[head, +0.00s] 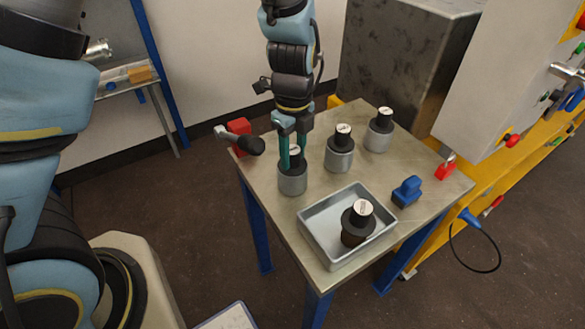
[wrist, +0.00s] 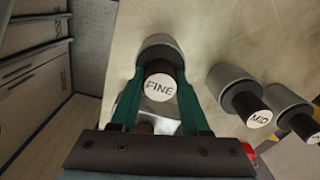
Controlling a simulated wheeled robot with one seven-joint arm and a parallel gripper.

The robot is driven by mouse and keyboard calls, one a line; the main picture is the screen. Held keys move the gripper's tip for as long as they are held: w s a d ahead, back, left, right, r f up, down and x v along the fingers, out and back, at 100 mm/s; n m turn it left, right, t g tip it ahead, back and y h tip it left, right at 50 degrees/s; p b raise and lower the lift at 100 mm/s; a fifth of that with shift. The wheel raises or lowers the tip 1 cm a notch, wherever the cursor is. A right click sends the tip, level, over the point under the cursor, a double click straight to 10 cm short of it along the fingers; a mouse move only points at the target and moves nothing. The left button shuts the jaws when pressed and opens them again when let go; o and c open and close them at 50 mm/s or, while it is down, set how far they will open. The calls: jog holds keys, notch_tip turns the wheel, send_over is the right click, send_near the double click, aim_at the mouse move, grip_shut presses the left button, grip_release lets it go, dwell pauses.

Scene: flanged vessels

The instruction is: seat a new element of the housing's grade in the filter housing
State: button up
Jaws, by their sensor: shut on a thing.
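A second element (head: 343,138), labelled MID in the wrist view (wrist: 258,119), stands in a grey cylinder to the right. A third (head: 381,121) stands farther back; its label is partly cut off in the wrist view. Another dark element (head: 358,221) with a wide flange and white top stands in a grey tray (head: 317,243). I cannot make out the filter housing for certain.
A blue block-shaped item (head: 407,190) and a red padlock-like item (head: 446,168) lie on the table's right side. A red block (head: 238,131) with a black-ended handle is at the left edge. Yellow machinery (head: 535,150) borders the right. Bare tabletop shows between the items.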

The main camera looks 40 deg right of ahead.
grip_shut()
jog(key=shift+r, duration=0.1)
dwell(0.5)
